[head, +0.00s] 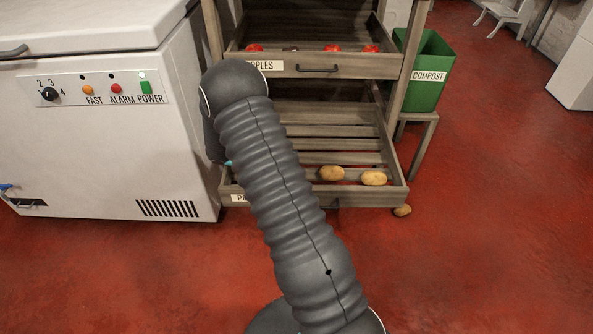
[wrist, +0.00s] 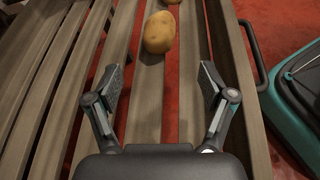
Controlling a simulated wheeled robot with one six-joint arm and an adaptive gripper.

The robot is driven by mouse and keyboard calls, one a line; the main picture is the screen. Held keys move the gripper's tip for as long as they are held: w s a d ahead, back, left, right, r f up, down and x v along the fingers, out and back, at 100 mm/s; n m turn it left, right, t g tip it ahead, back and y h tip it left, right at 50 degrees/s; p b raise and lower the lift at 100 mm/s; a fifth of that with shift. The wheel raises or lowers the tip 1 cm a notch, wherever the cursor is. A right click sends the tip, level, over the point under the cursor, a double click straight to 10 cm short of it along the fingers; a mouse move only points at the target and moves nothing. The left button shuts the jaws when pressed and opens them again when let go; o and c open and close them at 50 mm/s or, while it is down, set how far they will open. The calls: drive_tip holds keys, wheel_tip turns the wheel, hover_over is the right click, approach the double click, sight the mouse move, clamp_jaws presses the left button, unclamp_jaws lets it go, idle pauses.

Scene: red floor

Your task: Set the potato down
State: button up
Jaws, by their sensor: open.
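Two tan potatoes lie on the slatted bottom of the lower wooden drawer (head: 398,196): one potato (head: 332,173) left of the other potato (head: 374,178). In the wrist view, my gripper (wrist: 160,78) is open and empty over the drawer slats. One whole potato (wrist: 159,32) lies on the slats just beyond the fingertips, apart from them. A second potato (wrist: 170,1) is cut off at the top edge. In the head view my arm hides my gripper and the drawer's left part.
A third potato (head: 402,210) lies on the red floor by the drawer's right front corner. The upper drawer (head: 318,68), labelled apples, holds red apples. A white freezer (head: 100,180) stands left, a green compost bin (head: 424,85) right. The floor at right is clear.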

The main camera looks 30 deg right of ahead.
drive_tip(key=s+a+r+m+t+y, duration=0.25)
drive_tip(key=s+a+r, duration=0.2)
drive_tip(key=r, duration=0.45)
drive_tip(key=s+a+r+m+t+y, duration=0.1)
drive_tip(key=s+a+r+m+y, duration=0.3)
drive_tip(key=s+r, duration=0.3)
drive_tip(key=s+a+r+m+t+y, duration=0.5)
drive_tip(key=s+a+r, duration=0.5)
drive_tip(key=s, duration=0.4)
drive_tip(key=shift+a+t+y, duration=0.35)
drive_tip(key=shift+a+t, duration=0.2)
drive_tip(key=shift+t, duration=0.7)
